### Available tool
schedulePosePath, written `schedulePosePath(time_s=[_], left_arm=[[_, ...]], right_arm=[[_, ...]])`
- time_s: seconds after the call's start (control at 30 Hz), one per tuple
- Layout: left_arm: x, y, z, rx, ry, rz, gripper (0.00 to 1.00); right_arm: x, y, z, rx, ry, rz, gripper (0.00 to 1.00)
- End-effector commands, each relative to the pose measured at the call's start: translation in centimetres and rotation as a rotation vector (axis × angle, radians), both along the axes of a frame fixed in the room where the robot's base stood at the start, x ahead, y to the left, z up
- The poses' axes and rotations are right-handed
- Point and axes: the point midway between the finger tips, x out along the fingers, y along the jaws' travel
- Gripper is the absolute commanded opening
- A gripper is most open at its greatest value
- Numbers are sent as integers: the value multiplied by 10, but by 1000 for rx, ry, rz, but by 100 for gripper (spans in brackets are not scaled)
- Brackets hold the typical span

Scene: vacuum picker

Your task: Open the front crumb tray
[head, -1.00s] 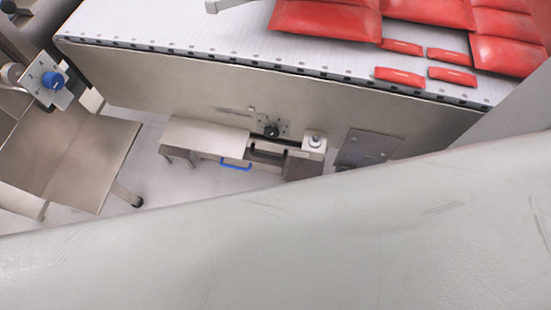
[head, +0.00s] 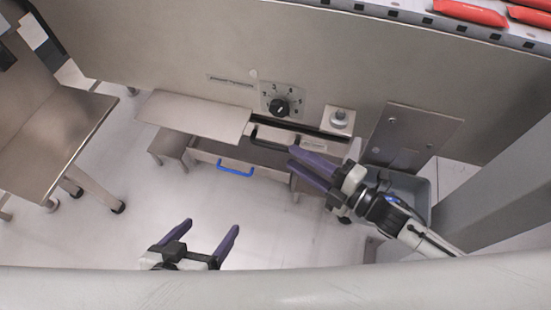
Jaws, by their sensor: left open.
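Under the conveyor's side panel, a metal unit has a drawer-like front with a blue handle (head: 236,172) and, above and right of it, a black handle (head: 268,141). I cannot tell which belongs to the front crumb tray. The drawer-like front (head: 208,158) appears shut, partly under a flat metal cover (head: 195,115). My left gripper (head: 208,225) is open and empty, below and apart from the blue handle. My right gripper (head: 291,158) has its fingertips just right of and below the black handle. Its fingers lie close together in this view, and its contact with the unit is unclear.
A numbered dial (head: 280,106) and a button box (head: 339,119) sit above the unit. A metal plate (head: 412,135) is on the right. A wheeled metal table (head: 65,135) stands at left. Red packs (head: 470,12) lie on the conveyor. The floor between is clear.

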Motion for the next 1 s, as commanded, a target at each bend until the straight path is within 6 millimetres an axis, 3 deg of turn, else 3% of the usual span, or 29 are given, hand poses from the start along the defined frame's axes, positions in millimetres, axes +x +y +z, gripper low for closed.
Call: schedulePosePath(time_s=[0.17,0.6,0.97,1.0], left_arm=[[0,-1,-6,-4,0,0,82],[4,-6,-16,-4,30,-20,82],[9,-10,-13,-6,28,-31,82],[9,-10,-13,-6,28,-31,82]], right_arm=[[6,5,-5,-26,-44,30,29],[45,52,-10,-25,-42,27,29],[49,57,-10,-25,-39,27,29],[49,57,-10,-25,-39,27,26]])
